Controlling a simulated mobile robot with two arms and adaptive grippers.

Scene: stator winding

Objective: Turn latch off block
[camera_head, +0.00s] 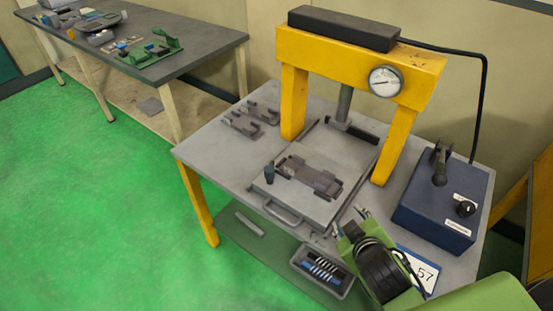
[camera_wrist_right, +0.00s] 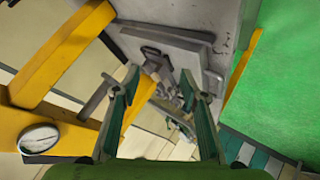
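A dark grey-brown block (camera_head: 308,177) with side lugs lies on the grey sliding plate (camera_head: 318,206) under the press. A small dark upright piece (camera_head: 269,173), possibly the latch, stands at the block's left end; I cannot tell how it is turned. My right gripper (camera_head: 349,222) is in front of the plate's right corner, apart from the block. In the right wrist view my right gripper (camera_wrist_right: 147,76) is open, with nothing seen between its fingers. The plate (camera_wrist_right: 168,50) shows beyond the fingertips, with small parts too unclear to name. My left gripper is out of view.
The yellow press frame (camera_head: 408,130) with a gauge (camera_head: 385,81) straddles the plate. A blue control box (camera_head: 443,207) stands right. Two small fixtures (camera_head: 250,120) lie at the table's left. A tray of tools (camera_head: 323,270) sits below the front edge. A side table (camera_head: 195,50) is at the back left.

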